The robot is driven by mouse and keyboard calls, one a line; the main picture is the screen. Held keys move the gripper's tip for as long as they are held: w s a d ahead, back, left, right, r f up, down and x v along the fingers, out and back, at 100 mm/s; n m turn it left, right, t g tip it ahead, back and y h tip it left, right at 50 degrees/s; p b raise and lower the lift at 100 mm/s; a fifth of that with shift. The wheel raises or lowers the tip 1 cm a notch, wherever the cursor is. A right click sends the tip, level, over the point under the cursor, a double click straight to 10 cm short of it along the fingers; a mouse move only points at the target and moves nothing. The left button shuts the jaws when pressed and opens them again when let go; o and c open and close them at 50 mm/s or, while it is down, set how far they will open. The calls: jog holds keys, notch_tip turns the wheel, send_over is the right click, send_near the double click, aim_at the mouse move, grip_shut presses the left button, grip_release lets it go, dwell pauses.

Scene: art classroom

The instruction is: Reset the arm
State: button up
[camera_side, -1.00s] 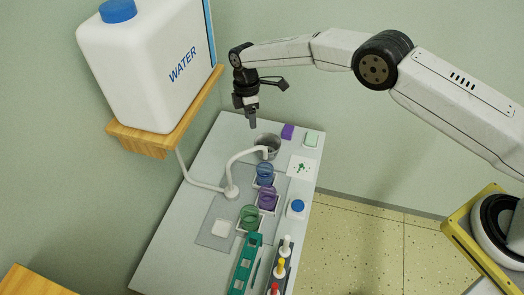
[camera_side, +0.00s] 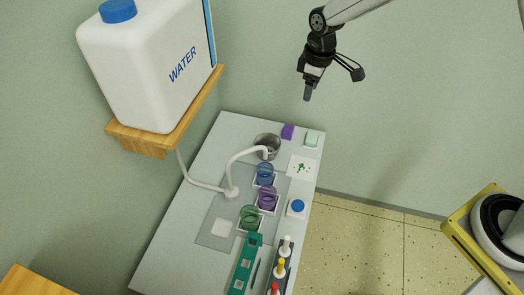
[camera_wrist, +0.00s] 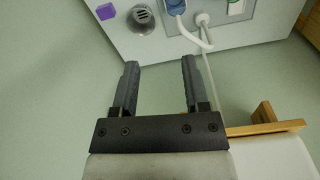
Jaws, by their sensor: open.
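My gripper (camera_side: 308,92) hangs in the air above the far end of the table, at the top of the side view, pointing down. In the wrist view my gripper (camera_wrist: 158,85) has its two dark fingers well apart with nothing between them. My arm reaches out of the top of the side view. Nothing touches the fingers.
The grey table (camera_side: 180,235) holds a metal cup (camera_side: 267,141), several coloured cups, a blue-topped button (camera_side: 297,206), a purple block (camera_side: 288,131) and a teal tray (camera_side: 245,265). A white water tank (camera_side: 150,75) stands on a wooden shelf (camera_side: 145,140) at left, with a curved white tap (camera_side: 232,170).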

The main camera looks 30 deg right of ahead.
jog(key=s+d+r+m+t, duration=0.1)
jog(key=s+d+m, duration=0.2)
jog(key=s, duration=0.7)
jog(key=s+d+r+m+t, duration=0.1)
jog(key=s+d+m, duration=0.3)
jog(key=s, duration=0.6)
jog(key=shift+d+r, duration=0.2)
jog(key=shift+d, duration=0.25)
